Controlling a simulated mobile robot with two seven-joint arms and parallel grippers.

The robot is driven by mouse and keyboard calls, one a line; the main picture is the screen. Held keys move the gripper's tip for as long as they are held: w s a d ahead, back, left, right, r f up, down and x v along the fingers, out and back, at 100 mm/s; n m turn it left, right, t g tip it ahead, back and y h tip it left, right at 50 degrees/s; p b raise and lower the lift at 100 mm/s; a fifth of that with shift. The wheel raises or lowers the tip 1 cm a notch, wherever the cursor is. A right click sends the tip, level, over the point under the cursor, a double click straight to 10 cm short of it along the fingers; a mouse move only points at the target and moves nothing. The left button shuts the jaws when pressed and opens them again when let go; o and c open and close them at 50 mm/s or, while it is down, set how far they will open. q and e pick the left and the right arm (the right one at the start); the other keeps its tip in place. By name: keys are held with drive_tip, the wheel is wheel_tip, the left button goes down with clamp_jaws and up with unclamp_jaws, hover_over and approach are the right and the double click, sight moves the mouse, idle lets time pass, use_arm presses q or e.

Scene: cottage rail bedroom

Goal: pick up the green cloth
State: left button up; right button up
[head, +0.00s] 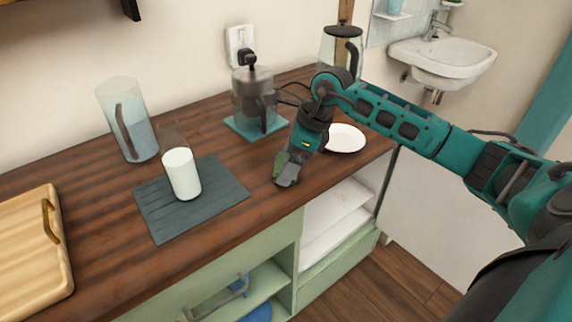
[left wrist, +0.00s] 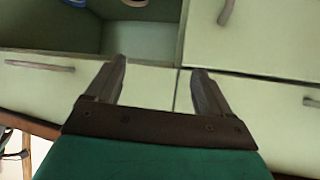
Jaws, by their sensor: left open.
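A small olive-green patch (head: 281,160), which looks like the green cloth, shows at the left side of my right gripper (head: 287,180), above the front part of the wooden counter. Most of it is hidden by the gripper. My right gripper points down close to the counter's front edge. I cannot tell whether its fingers are shut on the cloth or only beside it. My left gripper (left wrist: 157,85) is open and empty in the left wrist view, in front of pale green cabinet fronts. It is not in the head view.
A white-filled glass (head: 182,174) stands on a dark mat (head: 159,214). A clear pitcher (head: 140,142), a coffee maker on a teal mat (head: 239,124), a white plate (head: 346,138) and a cutting board (head: 30,260) are also on the counter. Open shelves (head: 336,214) are below.

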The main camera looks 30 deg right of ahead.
wheel_tip(320, 180, up, 20)
drive_tip(key=p, duration=0.1)
idle(0.5)
